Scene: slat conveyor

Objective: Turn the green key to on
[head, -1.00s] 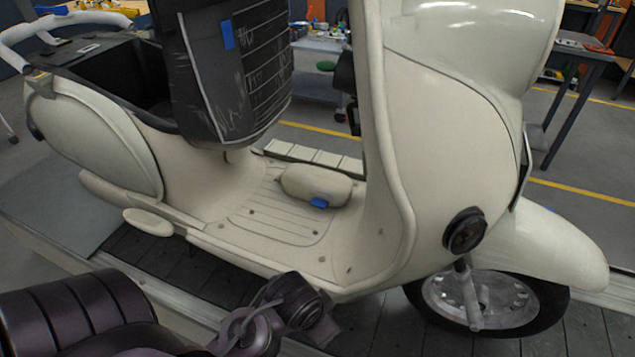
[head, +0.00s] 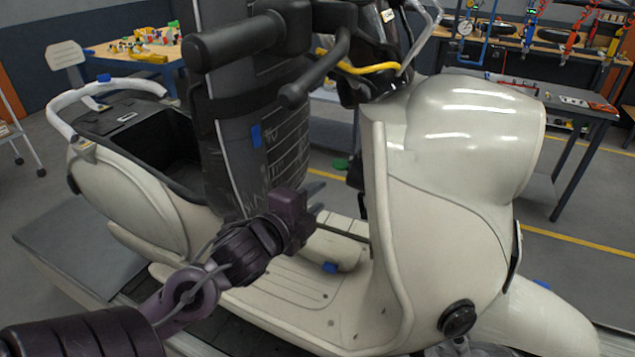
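I cannot make out a green key in the head view. The cream scooter (head: 455,215) stands side-on, with its black handlebar (head: 250,42) at the top. My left gripper (head: 319,197) is raised in front of the scooter's step-through gap, below the handlebar and left of the front shield. Its dark fingers point right and look apart, with nothing visible between them. My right gripper is out of view.
A dark panel (head: 230,150) hangs between handlebar and seat area. Workbenches with tools (head: 575,100) stand behind. A yellow hose (head: 365,68) runs near the handlebar.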

